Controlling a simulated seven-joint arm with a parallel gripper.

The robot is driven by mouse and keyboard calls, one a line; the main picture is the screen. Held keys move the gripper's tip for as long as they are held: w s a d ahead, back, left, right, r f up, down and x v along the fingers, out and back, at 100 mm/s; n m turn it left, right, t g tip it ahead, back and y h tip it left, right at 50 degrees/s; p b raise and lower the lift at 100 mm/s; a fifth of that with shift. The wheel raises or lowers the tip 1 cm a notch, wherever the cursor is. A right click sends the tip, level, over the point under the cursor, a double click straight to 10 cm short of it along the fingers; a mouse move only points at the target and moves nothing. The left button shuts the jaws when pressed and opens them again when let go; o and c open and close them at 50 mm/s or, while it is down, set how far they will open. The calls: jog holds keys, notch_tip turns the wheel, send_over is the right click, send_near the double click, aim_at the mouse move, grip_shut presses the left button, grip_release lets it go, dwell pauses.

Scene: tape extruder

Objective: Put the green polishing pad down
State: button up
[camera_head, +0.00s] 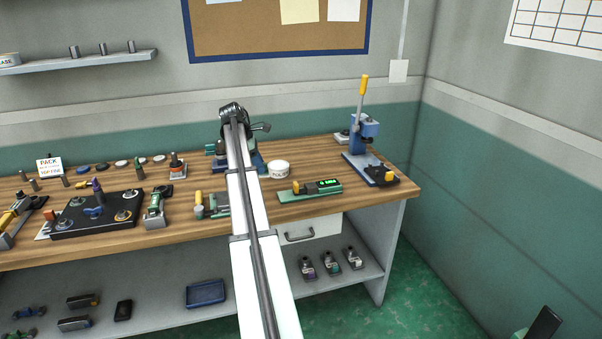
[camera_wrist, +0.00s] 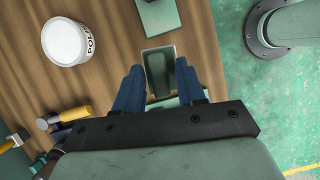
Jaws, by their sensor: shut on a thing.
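My gripper (camera_wrist: 158,80) shows in the wrist view, with its two blue fingers on either side of a small grey-green rectangular piece, which I take to be the green polishing pad (camera_wrist: 158,66). The pad has a paler rim and a darker middle, and the fingers are shut on it. The wood bench top (camera_wrist: 112,55) lies below; I cannot tell how high the pad is above it. In the head view my own arm hides the gripper and the held pad.
A white tub (camera_head: 278,169) stands on the bench, also in the wrist view (camera_wrist: 66,41). A dark tray (camera_head: 95,222) is left. The bench edge and green floor are close.

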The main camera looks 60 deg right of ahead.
jog(key=s+d+m, duration=0.1)
jog(key=s+d, duration=0.3)
jog(key=d, duration=0.6)
jog(key=s+d+m, duration=0.1)
jog(key=s+d, duration=0.4)
jog(key=d, duration=0.5)
jog(key=w+d+f+n, duration=0.1)
jog(key=w+d+n, duration=0.3)
jog(key=d, duration=0.4)
jog(key=shift+t+h, duration=0.3)
jog(key=shift+a+f, duration=0.15)
jog(key=shift+f, duration=4.5)
jog(key=shift+f, duration=0.15)
jog(key=o, duration=1)
jog(key=v, duration=1.2)
